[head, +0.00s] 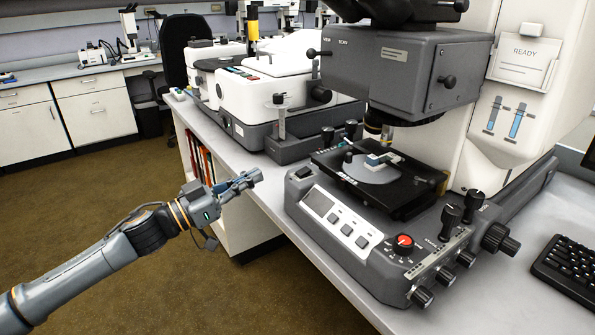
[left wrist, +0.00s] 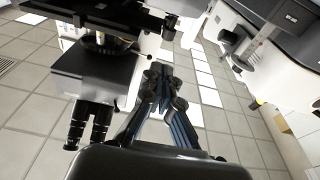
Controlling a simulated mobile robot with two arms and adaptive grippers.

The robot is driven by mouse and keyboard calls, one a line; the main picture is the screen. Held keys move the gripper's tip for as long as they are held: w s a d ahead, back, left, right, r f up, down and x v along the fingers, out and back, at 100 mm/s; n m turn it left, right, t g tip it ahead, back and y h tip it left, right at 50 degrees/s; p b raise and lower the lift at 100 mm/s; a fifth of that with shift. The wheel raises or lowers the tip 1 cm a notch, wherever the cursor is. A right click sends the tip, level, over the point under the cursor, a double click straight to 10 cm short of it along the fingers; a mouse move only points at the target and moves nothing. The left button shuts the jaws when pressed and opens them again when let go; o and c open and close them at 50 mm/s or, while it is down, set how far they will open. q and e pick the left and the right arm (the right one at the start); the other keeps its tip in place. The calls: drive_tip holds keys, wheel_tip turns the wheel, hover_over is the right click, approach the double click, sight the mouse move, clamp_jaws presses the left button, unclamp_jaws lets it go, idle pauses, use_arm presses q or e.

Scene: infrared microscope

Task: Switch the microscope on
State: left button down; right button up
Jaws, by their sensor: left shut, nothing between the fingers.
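The infrared microscope (head: 400,75) stands on the bench, with a grey head above a black stage (head: 405,190). A dark rocker-like part (head: 303,172) sits at the panel's upper left corner. My right gripper is not in view.
A white instrument (head: 265,75) stands behind on the same bench (head: 225,140). Black knobs (head: 450,220) rise right of the red knob. A keyboard (head: 570,268) lies at the right. A white panel reads READY (head: 525,52). Open floor (head: 110,215) lies at the left.

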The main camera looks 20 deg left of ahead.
use_arm(q)
drive_tip(key=shift+w, duration=0.1)
wheel_tip(320, 180, up, 2)
drive_tip(key=p, duration=0.1)
hover_over(296, 178)
drive_tip(key=s+a, duration=0.1)
drive_tip(key=shift+w+d+f+b, duration=0.1)
drive_tip(key=shift+f+b, duration=0.1)
drive_tip(key=shift+f, duration=0.25)
drive_tip(key=shift+w+d+f+b, duration=0.1)
drive_tip(key=shift+f+b, duration=0.1)
drive_tip(key=shift+f, duration=0.2)
drive_tip(key=shift+w+d+f+b, duration=0.1)
drive_tip(key=shift+w+f+b, duration=0.1)
drive_tip(key=shift+f, duration=0.3)
drive_tip(key=shift+w+f+b, duration=0.1)
drive_tip(key=shift+f+b, duration=0.05)
drive_tip(key=shift+f, duration=0.3)
drive_tip(key=shift+w+d+f, duration=0.1)
drive_tip(key=shift+d+f, duration=0.05)
drive_tip(key=shift+f, duration=0.05)
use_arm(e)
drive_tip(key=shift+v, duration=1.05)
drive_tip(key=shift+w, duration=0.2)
